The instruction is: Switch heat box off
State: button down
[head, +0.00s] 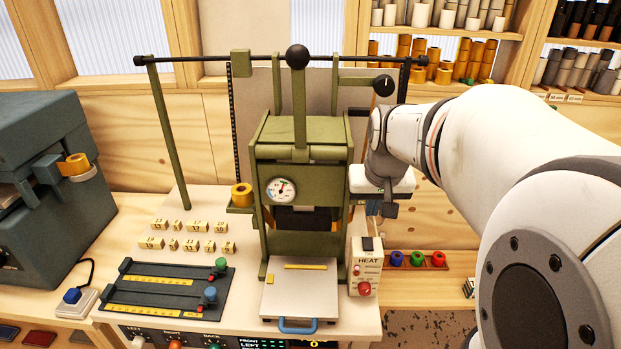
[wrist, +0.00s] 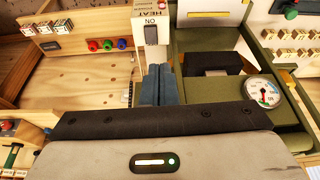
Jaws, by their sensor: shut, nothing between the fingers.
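The heat box (head: 362,262) is a small white box with "HEAT" lettering, at the right of the green press. Its dark rocker switch (head: 367,244) is on the upper part, and a red round part (head: 364,288) is lower down. The wrist view shows the switch (wrist: 152,34) beside the word "ON"; I cannot tell which way it is tipped. My gripper (head: 389,210) is above and slightly right of the box. In the wrist view my gripper's fingers (wrist: 158,70) are shut together and empty, close to the switch. I cannot tell whether they touch it.
The green press (head: 300,140) with a dial gauge (head: 281,190) stands left of the box. A rack (head: 417,262) with blue, green and red rolls is to the right. A white plate (head: 300,292) with a blue handle lies in front of the press.

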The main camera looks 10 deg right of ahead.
aim_at(368, 240)
jog(key=d, duration=0.1)
jog(key=w, duration=0.1)
jog(key=w+d, duration=0.1)
jog(key=shift+d+f, duration=0.25)
jog(key=shift+d, duration=0.1)
jog(key=x, duration=0.7)
jog(key=p+x, duration=0.1)
jog(key=x, duration=0.6)
jog(key=shift+s+f, duration=0.1)
jog(key=shift+s, duration=0.1)
jog(key=shift+a, duration=0.15)
